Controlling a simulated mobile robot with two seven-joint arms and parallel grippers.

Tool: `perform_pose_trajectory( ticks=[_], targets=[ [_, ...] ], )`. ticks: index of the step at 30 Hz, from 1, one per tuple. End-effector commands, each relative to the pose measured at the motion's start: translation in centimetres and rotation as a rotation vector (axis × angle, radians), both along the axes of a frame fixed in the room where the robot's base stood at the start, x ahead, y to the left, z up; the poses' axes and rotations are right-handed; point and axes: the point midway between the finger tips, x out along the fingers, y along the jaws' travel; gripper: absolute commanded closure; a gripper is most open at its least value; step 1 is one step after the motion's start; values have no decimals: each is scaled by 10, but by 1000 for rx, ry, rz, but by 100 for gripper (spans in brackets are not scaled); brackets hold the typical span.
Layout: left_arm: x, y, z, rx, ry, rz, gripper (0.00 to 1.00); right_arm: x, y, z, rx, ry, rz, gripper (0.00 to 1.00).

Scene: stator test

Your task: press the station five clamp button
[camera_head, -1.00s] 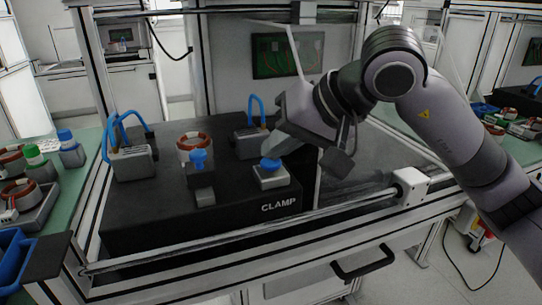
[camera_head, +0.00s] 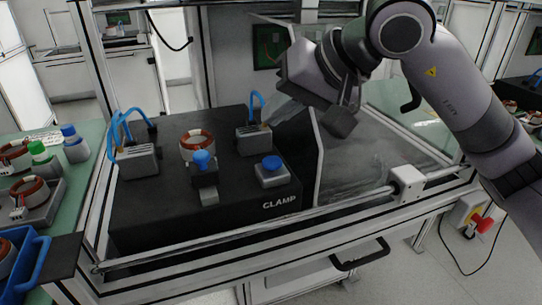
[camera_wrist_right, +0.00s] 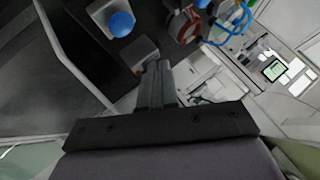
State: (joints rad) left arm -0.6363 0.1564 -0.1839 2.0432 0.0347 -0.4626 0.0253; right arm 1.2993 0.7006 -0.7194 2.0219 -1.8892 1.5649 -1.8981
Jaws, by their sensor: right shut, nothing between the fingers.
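The clamp button (camera_head: 271,163) is a blue round cap on a pale square base, on the black station block (camera_head: 150,218) beside the white word CLAMP. It also shows at the top of the right wrist view (camera_wrist_right: 121,24). My right gripper (camera_head: 268,122) is shut and empty. Its tips are above and behind the button, apart from it, near the back grey connector block. In the right wrist view the closed fingers (camera_wrist_right: 157,70) point away from the wrist, with the button off to their left. My left gripper is not in view.
A copper-ringed stator (camera_head: 196,146) and a blue-knobbed clamp (camera_head: 203,172) stand left of the button. Grey blocks with blue hoses (camera_head: 136,160) stand at the left and back. A metal rail (camera_head: 240,232) crosses the front. A clear panel stands right of the block.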

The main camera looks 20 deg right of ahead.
Motion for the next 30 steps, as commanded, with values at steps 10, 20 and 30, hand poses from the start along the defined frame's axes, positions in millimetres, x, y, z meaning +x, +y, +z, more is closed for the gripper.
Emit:
perform_pose_trajectory(
  ticks=[10, 20, 30],
  targets=[
    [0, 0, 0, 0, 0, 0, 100, 0, 0, 0, 1, 0, 1, 100],
    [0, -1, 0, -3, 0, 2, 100, 0, 0, 0, 1, 0, 1, 100],
    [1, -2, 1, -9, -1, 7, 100, 0, 0, 0, 1, 0, 1, 100]
  ],
)
